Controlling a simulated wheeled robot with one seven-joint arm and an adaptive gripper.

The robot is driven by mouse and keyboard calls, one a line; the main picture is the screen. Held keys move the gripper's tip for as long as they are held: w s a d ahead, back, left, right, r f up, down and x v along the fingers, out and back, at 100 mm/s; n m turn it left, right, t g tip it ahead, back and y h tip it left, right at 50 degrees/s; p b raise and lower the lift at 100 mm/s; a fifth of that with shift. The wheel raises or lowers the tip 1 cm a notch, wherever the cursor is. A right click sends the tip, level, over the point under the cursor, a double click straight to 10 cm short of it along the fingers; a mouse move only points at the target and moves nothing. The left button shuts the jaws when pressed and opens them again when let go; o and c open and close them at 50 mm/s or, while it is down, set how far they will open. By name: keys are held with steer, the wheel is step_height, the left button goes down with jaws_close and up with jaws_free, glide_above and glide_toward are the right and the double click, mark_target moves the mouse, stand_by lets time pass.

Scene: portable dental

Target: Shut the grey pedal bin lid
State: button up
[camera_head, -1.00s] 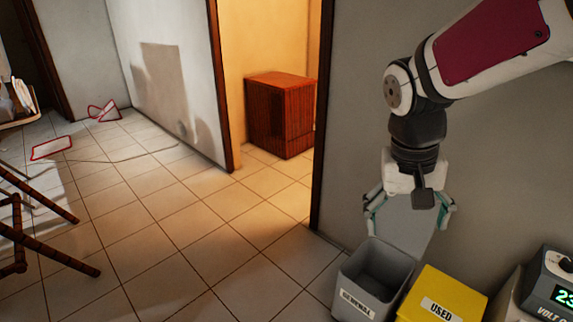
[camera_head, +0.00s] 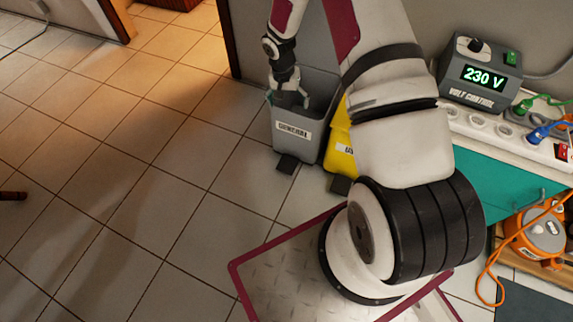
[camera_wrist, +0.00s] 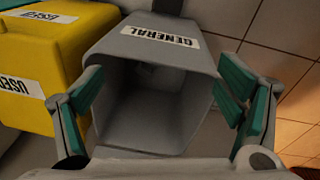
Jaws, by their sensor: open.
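The grey pedal bin (camera_head: 299,146), labelled GENERAL, stands on the tiled floor by the wall, with its mouth open. Its grey lid (camera_head: 321,85) looks raised at the back, partly hidden by my arm. My gripper (camera_head: 289,100) is at the bin's mouth, in front of the lid. In the wrist view, my open gripper (camera_wrist: 160,88) has its teal-padded fingers spread on either side of the bin's mouth. The empty-looking inside of the bin (camera_wrist: 150,115) shows between them. I cannot tell whether a finger touches the bin or lid.
A yellow bin (camera_head: 340,140) labelled USED stands close at the right, partly behind my arm. Dark pedals (camera_head: 287,164) stick out at floor level. A volt control box (camera_head: 482,75) and power strip (camera_head: 495,125) are further right.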

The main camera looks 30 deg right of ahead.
steer(key=m+y+b, duration=0.1)
steer(key=m+b, duration=0.1)
glide_toward(287, 165)
step_height(287, 165, down, 8)
steer(key=b, duration=0.6)
steer(key=shift+d, duration=0.1)
steer(key=shift+s, duration=0.1)
